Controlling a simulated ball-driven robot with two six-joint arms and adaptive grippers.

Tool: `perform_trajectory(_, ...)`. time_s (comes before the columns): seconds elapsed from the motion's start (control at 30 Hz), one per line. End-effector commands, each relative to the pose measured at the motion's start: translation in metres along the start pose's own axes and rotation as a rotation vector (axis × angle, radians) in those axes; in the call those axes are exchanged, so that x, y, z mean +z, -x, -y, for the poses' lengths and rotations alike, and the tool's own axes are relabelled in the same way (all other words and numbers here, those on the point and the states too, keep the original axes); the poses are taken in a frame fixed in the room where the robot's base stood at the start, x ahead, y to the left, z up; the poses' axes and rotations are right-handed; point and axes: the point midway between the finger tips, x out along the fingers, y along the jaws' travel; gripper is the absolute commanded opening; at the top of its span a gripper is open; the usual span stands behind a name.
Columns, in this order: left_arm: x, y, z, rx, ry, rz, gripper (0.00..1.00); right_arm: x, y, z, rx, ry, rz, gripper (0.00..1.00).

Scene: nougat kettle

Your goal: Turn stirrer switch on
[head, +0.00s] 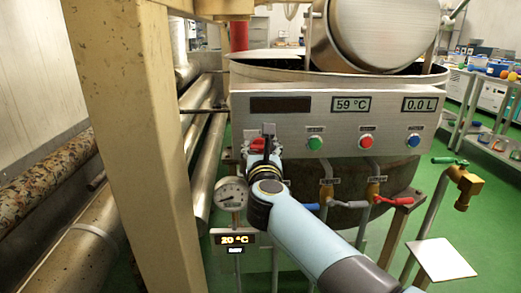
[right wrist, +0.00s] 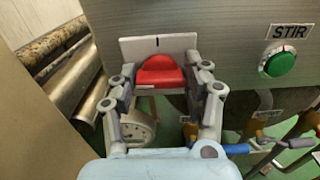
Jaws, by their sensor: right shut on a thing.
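A red switch knob (head: 259,145) is on the left part of the kettle's grey control panel (head: 300,133). In the right wrist view, the red knob (right wrist: 160,73) sits in front of a pale plate (right wrist: 158,46) with a dark mark at its top middle. My right gripper (head: 263,143) is at the knob, its fingers on both sides, shut on it. In the right wrist view, a green round button or lamp (right wrist: 277,63) under a "STIR" label is right of the knob. My left gripper is not in view.
The kettle (head: 375,190) has displays reading 59 °C and 0.0 L. A red button (head: 366,142) and a blue one (head: 414,140) are further right. A gauge (head: 231,193) and valves hang below. A beige post (head: 135,130) stands close on the left.

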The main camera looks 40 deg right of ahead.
Motion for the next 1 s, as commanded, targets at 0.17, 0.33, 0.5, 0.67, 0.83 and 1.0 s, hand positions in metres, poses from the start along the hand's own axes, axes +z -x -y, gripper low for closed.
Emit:
perform_trajectory(0.17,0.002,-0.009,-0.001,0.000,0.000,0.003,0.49,-0.003,0.000,0.001,0.000,-0.093,0.000,0.17)
perform_trajectory(0.33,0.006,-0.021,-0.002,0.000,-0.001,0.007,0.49,-0.004,0.000,0.001,0.000,-0.230,0.000,0.17)
perform_trajectory(0.5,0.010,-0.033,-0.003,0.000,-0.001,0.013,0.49,-0.005,0.000,0.002,0.000,-0.391,0.000,0.17)
perform_trajectory(0.67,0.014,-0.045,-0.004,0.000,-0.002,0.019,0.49,-0.005,0.000,0.003,0.000,-0.544,0.000,0.17)
perform_trajectory(0.83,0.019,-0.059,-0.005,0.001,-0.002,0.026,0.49,-0.006,0.000,0.004,0.000,-0.706,0.000,0.17)
perform_trajectory(1.0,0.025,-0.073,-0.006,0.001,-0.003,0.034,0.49,-0.007,0.000,0.004,-0.001,-0.868,0.000,0.17)
